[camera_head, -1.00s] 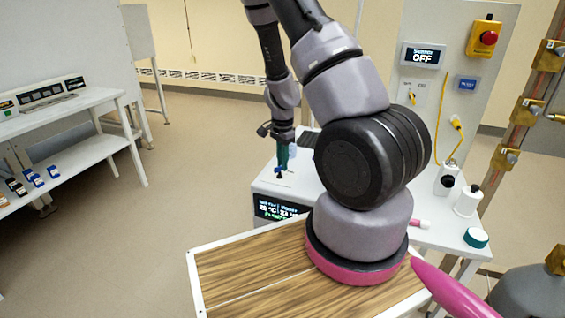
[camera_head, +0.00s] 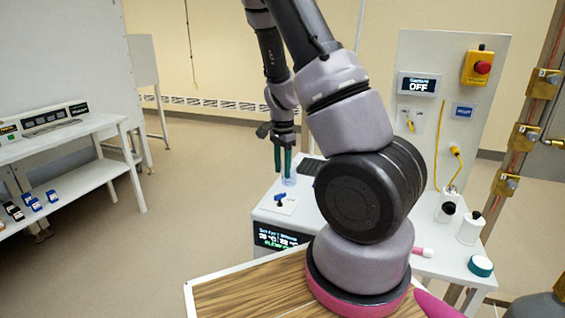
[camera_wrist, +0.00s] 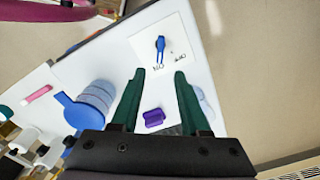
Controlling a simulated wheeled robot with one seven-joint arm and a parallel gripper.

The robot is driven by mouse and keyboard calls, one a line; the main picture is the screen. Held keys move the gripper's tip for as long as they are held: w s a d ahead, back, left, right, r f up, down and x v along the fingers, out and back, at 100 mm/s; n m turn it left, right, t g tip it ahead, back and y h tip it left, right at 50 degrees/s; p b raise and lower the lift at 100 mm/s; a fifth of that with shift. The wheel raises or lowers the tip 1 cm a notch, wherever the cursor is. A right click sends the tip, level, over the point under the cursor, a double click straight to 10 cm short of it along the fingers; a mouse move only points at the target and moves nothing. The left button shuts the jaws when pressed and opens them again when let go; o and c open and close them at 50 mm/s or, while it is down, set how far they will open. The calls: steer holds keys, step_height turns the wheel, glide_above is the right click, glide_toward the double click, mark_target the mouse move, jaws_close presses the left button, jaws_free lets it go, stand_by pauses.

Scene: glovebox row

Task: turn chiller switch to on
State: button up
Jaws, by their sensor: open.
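The chiller (camera_head: 262,217) is a white box with a dark display (camera_head: 280,237) on its front; the display's text is hard to read. The blue switch (camera_head: 281,198) sits on a white plate on its top. In the wrist view the blue switch (camera_wrist: 160,47) is just beyond my fingertips, with two small labels on the plate (camera_wrist: 180,38) beside it, too small to read surely. My gripper (camera_head: 283,171) has green fingers pointing down, above and slightly behind the switch, not touching it. In the wrist view my gripper (camera_wrist: 159,73) is open and empty.
A clear container (camera_head: 289,177) stands behind the switch. In the wrist view a purple object (camera_wrist: 154,117) and a blue-lidded container (camera_wrist: 85,110) lie close to the fingers. An upright panel (camera_head: 420,145) carries an OFF display and a red button (camera_head: 482,68).

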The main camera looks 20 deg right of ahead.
steer(key=shift+r, duration=1.25)
steer(key=s+a+r+n+t+y, duration=0.2)
steer(key=s+a+r+n, duration=0.1)
steer(key=r, duration=0.6)
steer(key=s+a+r+n+t+y, duration=0.1)
steer(key=s+a+r+n, duration=0.2)
steer(key=r, duration=0.7)
steer(key=s+a+r+n+t, duration=0.1)
steer(key=s+r+n+t, duration=0.1)
steer(key=s+r, duration=0.3)
steer(key=s+a+r+n+t+h, duration=0.1)
steer(key=s+r+n+t, duration=0.1)
steer(key=s+r, duration=0.3)
steer(key=shift+s+a+r+n, duration=0.35)
steer(key=shift+s+n, duration=0.25)
steer(key=shift+s, duration=0.4)
stand_by(0.6)
